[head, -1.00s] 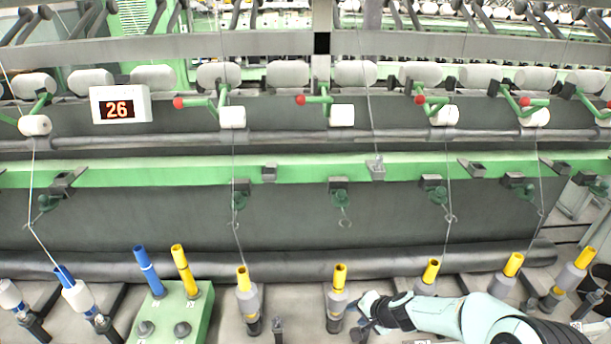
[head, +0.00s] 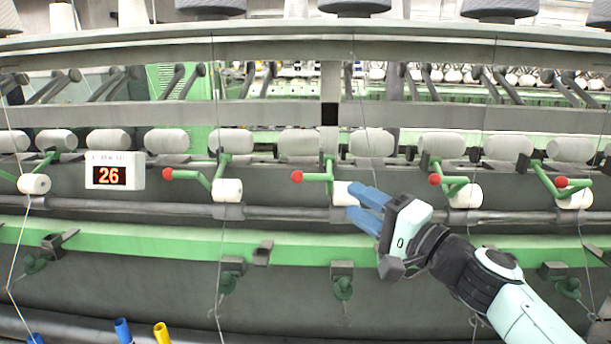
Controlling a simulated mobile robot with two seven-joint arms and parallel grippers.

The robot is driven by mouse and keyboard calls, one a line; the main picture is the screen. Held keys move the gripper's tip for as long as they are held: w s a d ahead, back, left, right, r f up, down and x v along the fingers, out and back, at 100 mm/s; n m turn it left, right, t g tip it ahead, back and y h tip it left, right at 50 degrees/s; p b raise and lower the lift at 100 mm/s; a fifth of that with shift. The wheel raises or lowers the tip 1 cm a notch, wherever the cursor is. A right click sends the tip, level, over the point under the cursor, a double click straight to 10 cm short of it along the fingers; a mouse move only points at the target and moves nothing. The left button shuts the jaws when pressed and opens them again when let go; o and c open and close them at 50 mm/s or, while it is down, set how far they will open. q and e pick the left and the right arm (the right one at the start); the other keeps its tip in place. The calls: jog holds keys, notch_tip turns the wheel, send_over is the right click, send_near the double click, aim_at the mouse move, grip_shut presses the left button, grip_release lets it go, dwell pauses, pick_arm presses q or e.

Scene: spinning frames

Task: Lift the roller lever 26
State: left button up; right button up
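A white display box (head: 115,186) at the left shows 26 in red digits. Green roller levers with red ball ends run along the machine: one to the right of the display (head: 190,175), one in the middle (head: 313,178), and others further right. White rollers sit by the levers, such as one (head: 228,190) below the lever right of the display. My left gripper is not in view.
A green rail (head: 150,241) and a grey bar (head: 120,208) run across below the rollers. Thin yarns hang down in front. Blue (head: 122,330) and yellow (head: 162,333) tubes show at the bottom left. Large grey bobbins hang at the top.

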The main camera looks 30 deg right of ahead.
aim_at(316, 179)
jog(key=p+x, duration=0.3)
jog(key=x, duration=0.9)
jog(key=shift+w+f+p, duration=0.15)
jog(key=shift+p, duration=0.25)
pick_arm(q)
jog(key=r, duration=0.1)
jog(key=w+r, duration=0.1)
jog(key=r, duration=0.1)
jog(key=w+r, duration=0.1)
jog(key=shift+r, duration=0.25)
pick_arm(e)
grip_shut()
